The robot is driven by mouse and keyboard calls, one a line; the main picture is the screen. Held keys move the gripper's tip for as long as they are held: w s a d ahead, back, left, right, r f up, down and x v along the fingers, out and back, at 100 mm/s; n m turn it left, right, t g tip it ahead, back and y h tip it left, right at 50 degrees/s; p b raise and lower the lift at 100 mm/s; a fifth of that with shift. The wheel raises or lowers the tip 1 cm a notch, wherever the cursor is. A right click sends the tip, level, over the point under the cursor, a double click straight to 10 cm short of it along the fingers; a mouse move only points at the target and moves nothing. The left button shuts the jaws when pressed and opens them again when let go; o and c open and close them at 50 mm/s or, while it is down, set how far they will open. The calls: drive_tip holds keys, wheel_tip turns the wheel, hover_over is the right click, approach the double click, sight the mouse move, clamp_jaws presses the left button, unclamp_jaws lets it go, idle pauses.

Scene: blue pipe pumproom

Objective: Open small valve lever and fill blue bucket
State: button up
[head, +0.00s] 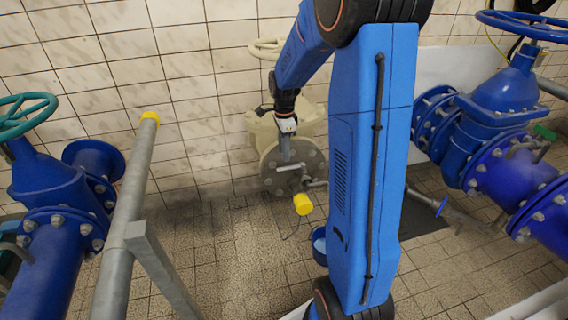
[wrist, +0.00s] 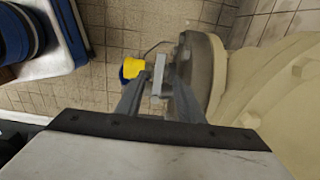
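The small valve's grey lever (wrist: 158,76) sits by the beige flange on the short pipe with a yellow end (head: 302,204). My gripper (head: 287,158) is at the flange in the head view, pointing down. In the wrist view my gripper (wrist: 158,84) has its two fingers apart, one on each side of the lever; narrow gaps seem to show, and firm contact cannot be made out. The yellow end also shows in the wrist view (wrist: 131,68), left of the fingers. The blue bucket (head: 319,243) stands on the floor, largely hidden behind my arm.
A beige valve body (head: 262,128) with a bolted flange stands against the tiled wall. Large blue pipes with valves stand at left (head: 52,190) and right (head: 490,120). A grey railing (head: 131,215) with a yellow cap rises at left. Tiled floor is open around the bucket.

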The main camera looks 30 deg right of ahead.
sight(284, 168)
drive_tip(key=shift+f, duration=3.2)
drive_tip(key=shift+c, duration=0.6)
clamp_jaws()
